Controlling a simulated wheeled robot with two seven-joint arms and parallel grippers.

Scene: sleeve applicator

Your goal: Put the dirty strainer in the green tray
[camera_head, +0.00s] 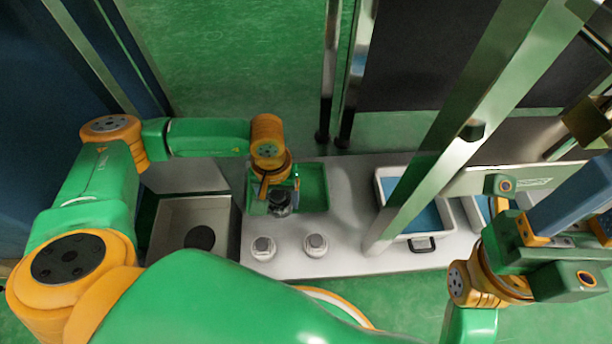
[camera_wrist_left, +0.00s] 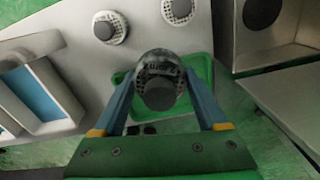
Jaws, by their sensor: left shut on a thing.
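My left gripper (camera_head: 282,188) hangs over the green tray (camera_head: 315,186). It is shut on the dirty strainer (camera_head: 280,205), a round piece with a dark knob. Whether the strainer touches the tray floor cannot be told. My right gripper (camera_head: 575,205) is at the far right, away from the tray; its jaw opening is unclear.
Two white strainers with grey knobs (camera_head: 263,247) (camera_head: 315,244) stand on the pale counter (camera_head: 345,205) in front of the tray. White containers with blue insides (camera_head: 430,218) are to the right, behind a slanted metal post (camera_head: 440,165). A grey basin (camera_head: 170,222) is at left.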

